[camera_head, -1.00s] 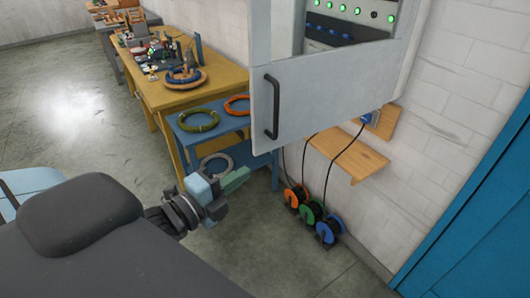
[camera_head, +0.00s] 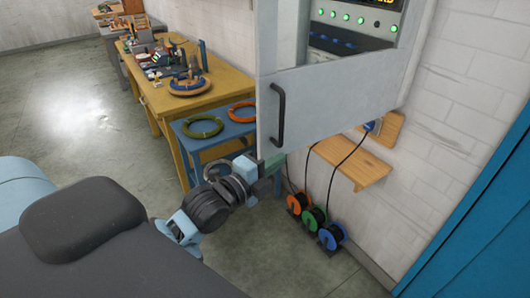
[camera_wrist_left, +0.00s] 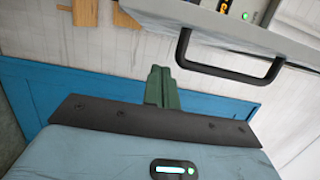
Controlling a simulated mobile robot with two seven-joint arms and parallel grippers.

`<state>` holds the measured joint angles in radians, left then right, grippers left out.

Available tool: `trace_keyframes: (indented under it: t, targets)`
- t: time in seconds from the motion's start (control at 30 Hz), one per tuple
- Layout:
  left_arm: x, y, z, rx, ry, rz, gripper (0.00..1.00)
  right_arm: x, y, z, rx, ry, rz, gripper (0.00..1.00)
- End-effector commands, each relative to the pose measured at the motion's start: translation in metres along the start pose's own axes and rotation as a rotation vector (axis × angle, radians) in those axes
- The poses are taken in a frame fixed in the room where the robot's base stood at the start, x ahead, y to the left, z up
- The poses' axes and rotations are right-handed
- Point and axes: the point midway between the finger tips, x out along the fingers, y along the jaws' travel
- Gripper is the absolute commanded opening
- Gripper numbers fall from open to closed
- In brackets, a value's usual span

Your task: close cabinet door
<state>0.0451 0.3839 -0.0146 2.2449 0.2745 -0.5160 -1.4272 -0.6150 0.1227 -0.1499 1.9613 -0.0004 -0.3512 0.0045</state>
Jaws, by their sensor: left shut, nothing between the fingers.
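The pale grey cabinet door (camera_head: 335,100) is at the upper middle of the head view, with a black bar handle (camera_head: 279,115) near its left edge. Lit equipment shows above its lower panel; I cannot tell how far the door stands open. The door (camera_wrist_left: 225,28) and handle (camera_wrist_left: 230,72) also show at the upper right of the left wrist view. My left gripper (camera_head: 272,166) is just below the door's lower left corner, its fingertips partly hidden by it. Its green fingers (camera_wrist_left: 161,80) are shut and empty, left of the handle in the wrist view. My right gripper is not in view.
A wooden wall shelf (camera_head: 350,165) sits right of my gripper, with orange, green and blue cable reels (camera_head: 314,216) on the floor below. A blue table (camera_head: 187,142) with wool rings and a yellow workbench (camera_head: 165,98) stand to the left. Open floor lies in front.

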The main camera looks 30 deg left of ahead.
Motion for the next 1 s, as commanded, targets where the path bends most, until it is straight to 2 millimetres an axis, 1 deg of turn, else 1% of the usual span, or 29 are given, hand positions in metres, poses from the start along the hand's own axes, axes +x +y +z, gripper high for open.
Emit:
trace_keyframes:
  t: [0.03, 0.1, 0.3, 0.47, 0.8, 1.0]
  targets:
    - [0.007, -0.004, 0.003, 0.001, 0.000, -0.005, 0.00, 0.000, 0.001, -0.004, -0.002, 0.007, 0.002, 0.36]
    - [0.008, -0.003, 0.015, 0.005, -0.002, -0.002, 0.00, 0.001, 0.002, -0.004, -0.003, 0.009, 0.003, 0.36]
    - [0.012, -0.001, 0.034, 0.002, 0.000, -0.001, 0.00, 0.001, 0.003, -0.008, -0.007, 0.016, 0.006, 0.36]
    - [0.013, -0.001, 0.039, 0.001, 0.000, -0.001, 0.00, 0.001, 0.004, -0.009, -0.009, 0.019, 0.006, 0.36]
    - [0.013, 0.001, 0.039, 0.001, 0.001, 0.001, 0.00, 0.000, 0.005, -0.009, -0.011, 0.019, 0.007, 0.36]
    - [0.018, 0.004, 0.045, 0.002, 0.011, 0.007, 0.00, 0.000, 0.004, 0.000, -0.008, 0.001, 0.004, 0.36]
